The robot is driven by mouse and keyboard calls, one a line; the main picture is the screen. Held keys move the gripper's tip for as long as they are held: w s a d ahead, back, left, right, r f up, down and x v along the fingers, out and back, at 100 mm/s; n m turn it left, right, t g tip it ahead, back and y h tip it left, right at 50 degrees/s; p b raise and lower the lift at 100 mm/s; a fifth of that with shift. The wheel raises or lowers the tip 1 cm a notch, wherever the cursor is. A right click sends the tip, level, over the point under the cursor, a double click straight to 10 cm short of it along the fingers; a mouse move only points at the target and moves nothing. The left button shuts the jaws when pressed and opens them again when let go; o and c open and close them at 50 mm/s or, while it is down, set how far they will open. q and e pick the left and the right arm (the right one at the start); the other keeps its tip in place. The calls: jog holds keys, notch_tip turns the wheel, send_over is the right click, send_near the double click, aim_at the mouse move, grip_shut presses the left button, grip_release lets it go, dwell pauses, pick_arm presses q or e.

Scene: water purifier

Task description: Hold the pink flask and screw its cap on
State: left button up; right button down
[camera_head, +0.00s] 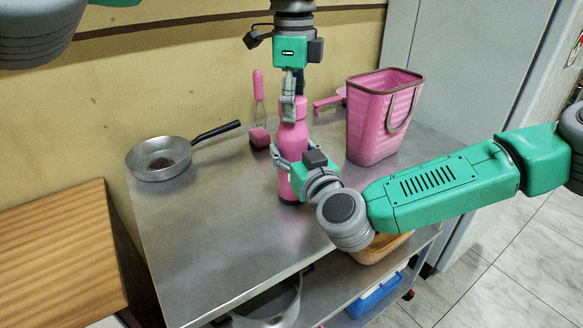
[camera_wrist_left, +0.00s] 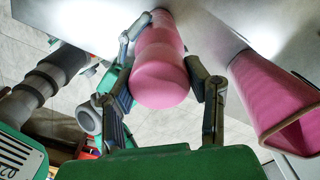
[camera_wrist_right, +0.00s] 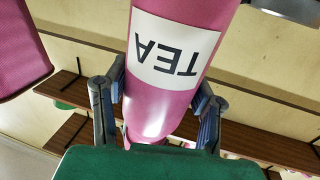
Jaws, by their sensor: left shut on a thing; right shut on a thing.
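The pink flask (camera_head: 293,138) stands upright on the steel table, with its dark base at the tabletop. My left gripper (camera_head: 293,110) reaches down from above and is shut on the flask's pink cap (camera_head: 300,105). In the left wrist view the cap (camera_wrist_left: 158,84) sits between the two fingers. My right gripper (camera_head: 284,164) comes from the front right and is shut around the flask's body. In the right wrist view the flask (camera_wrist_right: 165,112) shows a white TEA label. Whether a gap lies between cap and neck cannot be told.
A pink basket (camera_head: 380,130) stands to the right of the flask. A pan (camera_head: 160,158) lies at the left. The table's (camera_head: 215,235) front left is clear.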

pick_arm(q)
jog(key=shift+w+a+m, duration=0.1)
jog(key=shift+w+m, duration=0.15)
jog(key=shift+m, duration=0.15)
pick_arm(e)
jog(key=shift+s+a, duration=0.3)
pick_arm(q)
jog(key=o, duration=1.1)
jog(key=shift+o, duration=1)
jog(key=shift+s, duration=0.15)
pick_arm(e)
jog(key=shift+w+d, duration=0.1)
jog(key=shift+d, duration=0.05)
pick_arm(q)
jog(key=shift+r, duration=0.1)
jog(key=shift+r, duration=2.2)
pick_arm(e)
jog(key=shift+w+d, duration=0.1)
jog(key=shift+w, duration=0.05)
pick_arm(q)
jog(key=shift+c, duration=0.4)
